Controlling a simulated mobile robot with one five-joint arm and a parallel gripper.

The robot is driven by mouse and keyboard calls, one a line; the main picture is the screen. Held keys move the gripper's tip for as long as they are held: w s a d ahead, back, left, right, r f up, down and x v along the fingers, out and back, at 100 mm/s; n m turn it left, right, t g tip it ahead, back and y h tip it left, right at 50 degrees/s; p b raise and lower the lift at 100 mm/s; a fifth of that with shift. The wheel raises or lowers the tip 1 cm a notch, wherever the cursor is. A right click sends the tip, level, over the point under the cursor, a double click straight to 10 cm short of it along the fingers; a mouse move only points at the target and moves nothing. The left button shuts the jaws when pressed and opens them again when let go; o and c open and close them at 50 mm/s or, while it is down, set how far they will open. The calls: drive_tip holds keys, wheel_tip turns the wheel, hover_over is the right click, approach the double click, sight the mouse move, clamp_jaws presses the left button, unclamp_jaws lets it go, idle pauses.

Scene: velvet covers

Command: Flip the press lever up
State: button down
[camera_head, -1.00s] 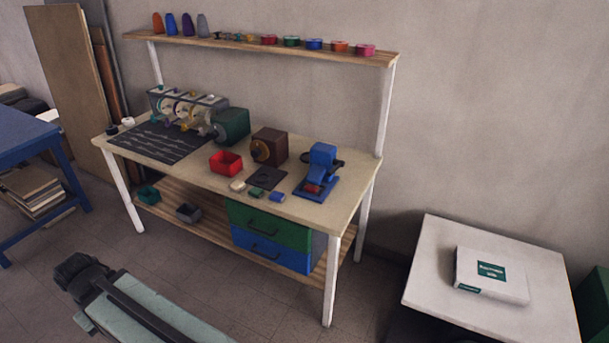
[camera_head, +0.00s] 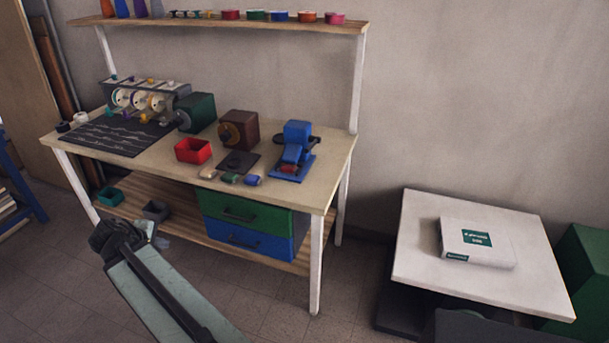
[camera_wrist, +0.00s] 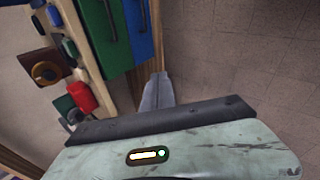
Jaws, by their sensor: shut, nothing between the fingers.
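The blue press (camera_head: 297,150) stands upright at the right end of the workbench top. A dark part shows around its sides, and a small red piece sits low at its front. The lever is too small to tell apart for sure. The press is not clearly seen in the wrist view. My gripper (camera_wrist: 156,92) is shut and empty in the wrist view, in front of the bench near the drawer fronts. In the head view it is mostly hidden behind my arm, low and left of the press, well apart from it.
The workbench (camera_head: 327,187) also holds a red bin (camera_head: 193,151), a brown box with a dial (camera_head: 238,130) and small spools. Green (camera_head: 240,214) and blue drawers hang below. A white table (camera_head: 420,268) with a box (camera_head: 478,243) stands right. Open floor lies in front.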

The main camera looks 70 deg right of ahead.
drive_tip(key=s+d+f+n+h+b, duration=0.1)
drive_tip(key=s+d+h+b, duration=0.15)
drive_tip(key=d, duration=0.45)
drive_tip(key=s+d+n+g+h+b, duration=0.1)
drive_tip(key=s+d+b, duration=0.1)
drive_tip(key=s+d, duration=0.35)
drive_tip(key=s+d+f+n+h+b, duration=0.1)
drive_tip(key=s+d+h+b, duration=0.15)
drive_tip(key=d, duration=0.55)
drive_tip(key=s+d+r+n+h+b, duration=0.1)
drive_tip(key=s+d+n+b, duration=0.1)
drive_tip(key=s+d, duration=0.3)
drive_tip(key=s+d+r+n+g+h+b, duration=0.1)
drive_tip(key=s+d+n+h+b, duration=0.1)
drive_tip(key=s+d+n+b, duration=0.1)
drive_tip(key=s+d+r+n+h+b, duration=0.2)
drive_tip(key=s+d+n+b, duration=0.1)
drive_tip(key=s+d, duration=0.5)
drive_tip(key=shift+s+n+g, duration=0.3)
drive_tip(key=shift+s+n, duration=0.05)
drive_tip(key=shift+n, duration=0.55)
drive_tip(key=shift+r, duration=0.2)
